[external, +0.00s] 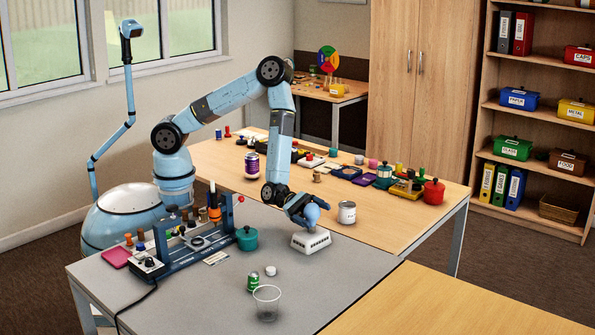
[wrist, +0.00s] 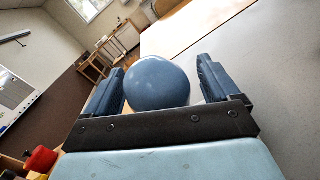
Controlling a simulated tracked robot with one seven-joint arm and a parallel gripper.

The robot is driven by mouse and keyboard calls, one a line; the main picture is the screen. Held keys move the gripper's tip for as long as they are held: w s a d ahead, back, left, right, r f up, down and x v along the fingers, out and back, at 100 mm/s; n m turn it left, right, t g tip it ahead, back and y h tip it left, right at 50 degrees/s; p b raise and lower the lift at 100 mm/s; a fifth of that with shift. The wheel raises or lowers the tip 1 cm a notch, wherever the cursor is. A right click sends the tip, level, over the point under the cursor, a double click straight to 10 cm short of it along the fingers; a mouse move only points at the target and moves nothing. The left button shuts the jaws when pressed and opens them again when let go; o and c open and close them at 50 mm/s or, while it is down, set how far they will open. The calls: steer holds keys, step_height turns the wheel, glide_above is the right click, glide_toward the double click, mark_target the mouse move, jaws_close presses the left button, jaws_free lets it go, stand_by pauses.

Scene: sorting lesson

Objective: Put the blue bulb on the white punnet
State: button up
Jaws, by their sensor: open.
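The blue bulb (external: 312,215) is round and sits just above the white punnet (external: 311,243) in the external view. I cannot tell for certain whether the bulb's underside touches it. In the wrist view the bulb (wrist: 158,82) lies between the fingers, with a gap showing at its right side. My gripper (external: 300,207) is open around the bulb, reaching in from the left. The punnet is a low white box with slots in its side, standing on the grey table top; it is not visible in the wrist view.
The grey table's right front is clear.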

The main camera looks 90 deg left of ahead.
steer(key=v, duration=1.1)
steer(key=w+a+r+m+g+y, duration=0.1)
steer(key=a+r+m+y, duration=0.55)
steer(key=a+r, duration=0.35)
steer(key=w+a+r+m+g+y, duration=0.1)
steer(key=a+r+m+y, duration=0.6)
steer(key=a, duration=0.6)
steer(key=s+a+r+m+g+y, duration=0.1)
steer(key=s+a+r+m, duration=0.3)
steer(key=s+a+r, duration=0.5)
steer(key=s+a+r+m+g, duration=0.1)
steer(key=s+r, duration=0.2)
steer(key=s, duration=0.5)
steer(key=s+a+r+m+g, duration=0.1)
steer(key=s+a+r+m, duration=0.1)
steer(key=s, duration=0.7)
steer(key=shift+a+r, duration=0.25)
steer(key=shift+r, duration=0.5)
